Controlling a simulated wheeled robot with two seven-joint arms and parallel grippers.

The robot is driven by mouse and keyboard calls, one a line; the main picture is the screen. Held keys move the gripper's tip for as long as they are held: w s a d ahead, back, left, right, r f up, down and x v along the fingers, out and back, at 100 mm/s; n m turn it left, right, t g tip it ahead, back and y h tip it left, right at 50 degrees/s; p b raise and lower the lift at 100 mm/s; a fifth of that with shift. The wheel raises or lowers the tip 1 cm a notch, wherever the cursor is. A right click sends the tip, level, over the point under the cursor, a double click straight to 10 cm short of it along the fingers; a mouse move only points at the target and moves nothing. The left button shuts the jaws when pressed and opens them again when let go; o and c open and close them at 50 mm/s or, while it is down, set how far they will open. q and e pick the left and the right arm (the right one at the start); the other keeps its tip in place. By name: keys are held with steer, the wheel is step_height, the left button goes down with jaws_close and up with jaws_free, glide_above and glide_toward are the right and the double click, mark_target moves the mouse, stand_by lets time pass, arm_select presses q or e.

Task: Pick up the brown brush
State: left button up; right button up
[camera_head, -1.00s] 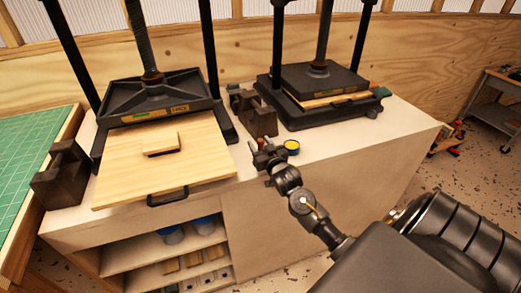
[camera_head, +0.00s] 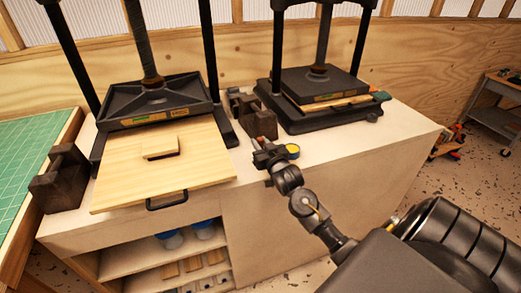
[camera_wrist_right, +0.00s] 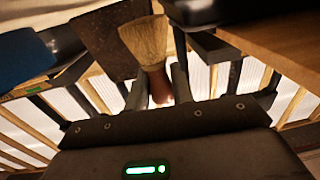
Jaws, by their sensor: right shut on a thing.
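The brown brush (camera_wrist_right: 158,82) shows in the right wrist view, with pale tan bristles (camera_wrist_right: 146,40) and a reddish-brown handle. Its handle lies between the two fingers of my right gripper (camera_wrist_right: 160,92), which is shut on it. In the head view my right gripper (camera_head: 262,152) is over the white worktop, just left of a yellow-topped jar. The brush is too small and covered there to make out clearly. My left gripper is not in view.
The yellow-topped jar (camera_head: 292,151) is close to the right gripper. Dark metal blocks (camera_head: 258,119) are behind it. A black press with a wooden board (camera_head: 190,165) is at left, another press (camera_head: 318,100) at back right. The worktop's right part (camera_head: 390,140) is clear.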

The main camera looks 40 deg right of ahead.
steer(key=s+a+r, duration=0.6)
steer(key=s+r, duration=0.5)
steer(key=s, duration=0.1)
steer(key=shift+s, duration=0.3)
